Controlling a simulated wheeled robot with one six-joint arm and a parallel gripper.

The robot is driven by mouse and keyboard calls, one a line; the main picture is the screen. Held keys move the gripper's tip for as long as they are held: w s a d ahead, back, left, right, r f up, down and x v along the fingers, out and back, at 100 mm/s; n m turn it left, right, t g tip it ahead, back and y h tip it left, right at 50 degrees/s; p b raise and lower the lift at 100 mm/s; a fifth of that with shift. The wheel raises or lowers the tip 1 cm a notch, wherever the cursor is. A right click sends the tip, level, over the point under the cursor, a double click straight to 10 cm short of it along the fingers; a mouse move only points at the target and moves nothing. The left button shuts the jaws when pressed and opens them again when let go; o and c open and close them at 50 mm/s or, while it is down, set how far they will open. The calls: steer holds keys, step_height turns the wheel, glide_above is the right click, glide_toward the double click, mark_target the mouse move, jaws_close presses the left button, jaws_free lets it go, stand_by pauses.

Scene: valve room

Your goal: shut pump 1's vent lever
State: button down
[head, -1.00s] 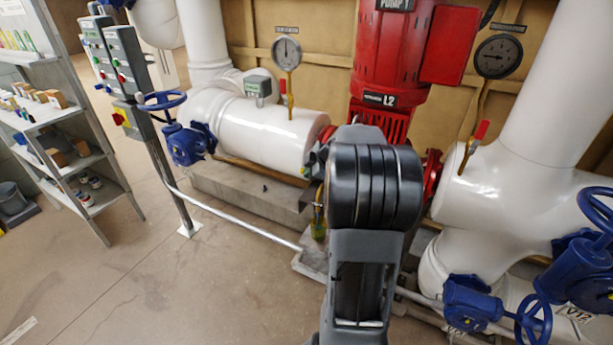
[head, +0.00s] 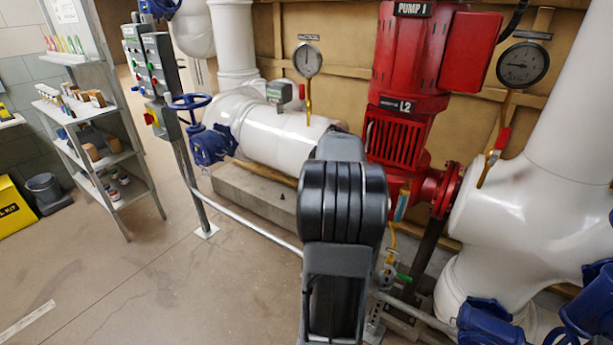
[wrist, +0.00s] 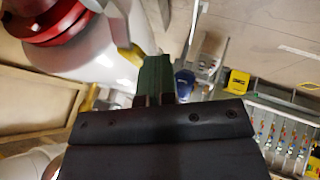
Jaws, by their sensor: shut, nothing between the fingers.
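Pump 1 (head: 411,50) is the red motor and pump body at the back, labelled PUMP 1 and L2. Just right of my arm in the head view, a thin yellow pipe carries a light-blue lever (head: 402,203) that stands nearly upright. Lower down is a small fitting with a green handle (head: 403,277). I cannot tell which of these is the vent lever. My gripper (wrist: 153,75) shows in the wrist view with its dark-green fingers shut and empty, close to the white pipe and a yellowish pipe piece. In the head view my arm hides the gripper.
Dial gauges (head: 523,64) hang on both sides of the pump; a red lever (head: 501,140) is under the right one. Blue valves (head: 485,318) stand lower right. A switch post (head: 190,180) and shelf (head: 108,160) are at left. The floor in front is clear.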

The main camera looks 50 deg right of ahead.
steer(key=shift+w+d+f+b, duration=0.1)
steer(key=shift+w+d+b, duration=0.15)
steer(key=shift+d+b, duration=0.1)
steer(key=shift+w, duration=0.15)
stand_by(0.3)
steer(key=s+a+r+b, duration=0.1)
steer(key=s+a+r, duration=0.4)
steer(key=a+r, duration=0.3)
steer(key=shift+s+b, duration=0.15)
steer(key=shift+b, duration=0.25)
